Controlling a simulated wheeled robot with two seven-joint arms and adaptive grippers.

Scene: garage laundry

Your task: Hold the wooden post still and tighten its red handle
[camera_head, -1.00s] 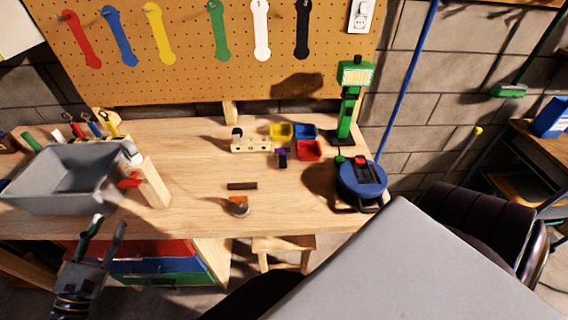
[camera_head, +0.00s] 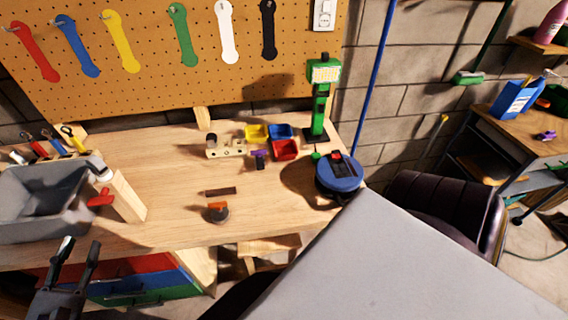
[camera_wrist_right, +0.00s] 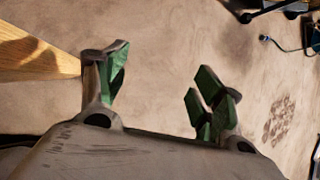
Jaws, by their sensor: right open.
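The wooden post (camera_head: 125,199) stands at the left end of the workbench, beside a grey bin. Its red handle (camera_head: 100,198) sticks out from its left side. My left gripper (camera_head: 79,250) is in front of the bench's front edge, below and left of the post. Its two fingers are apart with nothing between them, and it touches neither post nor handle. My right gripper (camera_wrist_right: 158,85) shows in the right wrist view, open and empty above the floor. The right gripper does not show in the head view.
The grey bin (camera_head: 40,224) stands left of the post. On the workbench (camera_head: 165,170) are a dark bar (camera_head: 221,191), a round orange-topped object (camera_head: 217,212), small coloured trays (camera_head: 284,151) and a blue round device (camera_head: 338,175). The bench middle near the post is clear.

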